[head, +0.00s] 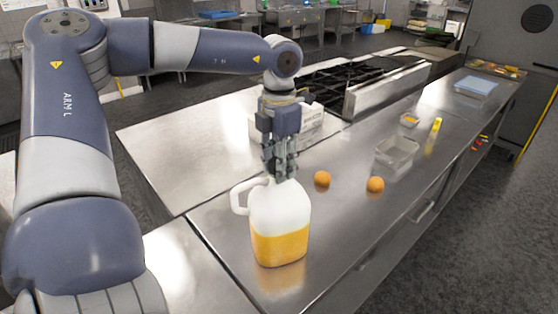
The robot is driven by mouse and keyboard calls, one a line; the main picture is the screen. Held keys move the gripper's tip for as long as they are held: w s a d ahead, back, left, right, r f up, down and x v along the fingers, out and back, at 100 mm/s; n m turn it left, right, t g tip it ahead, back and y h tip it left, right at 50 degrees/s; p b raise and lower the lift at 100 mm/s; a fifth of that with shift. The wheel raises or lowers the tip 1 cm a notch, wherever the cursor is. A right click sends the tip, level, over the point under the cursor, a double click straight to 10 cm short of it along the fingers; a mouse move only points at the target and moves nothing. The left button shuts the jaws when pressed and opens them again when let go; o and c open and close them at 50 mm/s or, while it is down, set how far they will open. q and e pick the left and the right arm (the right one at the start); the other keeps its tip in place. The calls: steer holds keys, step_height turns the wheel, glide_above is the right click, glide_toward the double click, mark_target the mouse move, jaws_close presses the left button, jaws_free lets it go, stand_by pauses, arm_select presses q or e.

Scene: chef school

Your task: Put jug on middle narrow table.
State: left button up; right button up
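The jug (280,226) is white and translucent, with orange liquid in its lower part and a handle on its left side. It stands upright on the steel table (345,225) in the head view. My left gripper (280,176) points down right at the jug's top, and its fingers cover the neck or cap. The fingers look close together there, but I cannot tell whether they grip it. My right gripper is not in view.
Two oranges (322,179) (375,184) lie right of the jug. A clear container (397,151) and a yellow item (436,126) are farther back. A white box (300,124) and a black-grated stove (350,84) stand behind the gripper. The tabletop's near right is clear.

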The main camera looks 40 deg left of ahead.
arm_select(q)
steer(key=o, duration=0.4)
steer(key=shift+c, duration=0.2)
steer(key=shift+d+r, duration=0.1)
steer(key=shift+s, duration=0.15)
steer(key=shift+r, duration=0.25)
step_height(320, 180, up, 12)
steer(key=b, duration=0.2)
steer(key=shift+f+b, duration=0.25)
steer(key=shift+b, duration=0.05)
